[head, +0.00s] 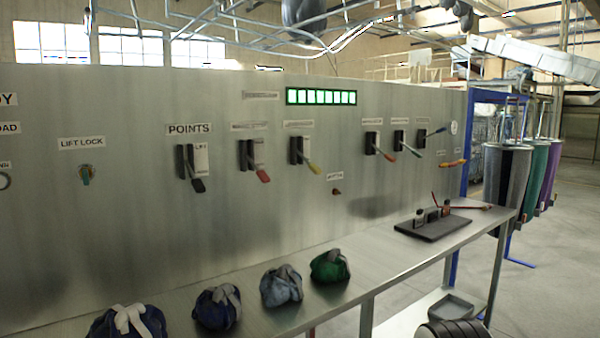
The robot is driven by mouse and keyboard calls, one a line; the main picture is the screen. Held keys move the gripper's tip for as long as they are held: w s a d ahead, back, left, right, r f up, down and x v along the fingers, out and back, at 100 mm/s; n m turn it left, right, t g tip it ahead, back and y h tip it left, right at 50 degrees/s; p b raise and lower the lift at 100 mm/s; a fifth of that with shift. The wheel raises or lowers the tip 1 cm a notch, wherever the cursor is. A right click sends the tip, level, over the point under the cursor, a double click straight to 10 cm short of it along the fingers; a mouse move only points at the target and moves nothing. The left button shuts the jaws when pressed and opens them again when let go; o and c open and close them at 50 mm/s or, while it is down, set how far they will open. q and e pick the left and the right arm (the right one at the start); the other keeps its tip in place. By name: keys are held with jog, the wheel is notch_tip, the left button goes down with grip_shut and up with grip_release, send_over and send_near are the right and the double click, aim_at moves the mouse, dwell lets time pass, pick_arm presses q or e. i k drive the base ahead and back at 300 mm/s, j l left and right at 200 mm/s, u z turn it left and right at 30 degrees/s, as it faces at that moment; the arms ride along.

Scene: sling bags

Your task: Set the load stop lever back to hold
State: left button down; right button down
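A metal panel (110,215) carries a row of levers. The label of the load stop lever cannot be read, so I cannot tell which one it is. Under the "POINTS" label is a black-handled lever (198,186), pointing down. To its right are a red-handled lever (263,176) and a yellow-handled lever (314,168), both angled down. At the far right a blue-handled lever (437,131) slants upward, unlike the others. Neither of my grippers is in view.
Blue, grey-blue and green tied bags (281,287) sit on the metal shelf (335,265) below the panel. A dark tray (432,229) with small parts lies at its right. A lift lock key (87,174) is at left. Hanging bags (505,175) stand beyond.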

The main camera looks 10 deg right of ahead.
aim_at(315, 169)
jog(key=i+l+u, duration=0.15)
jog(key=i+l, duration=0.25)
jog(key=i+l+u, duration=0.1)
jog(key=i+l, duration=0.25)
jog(key=l, duration=0.2)
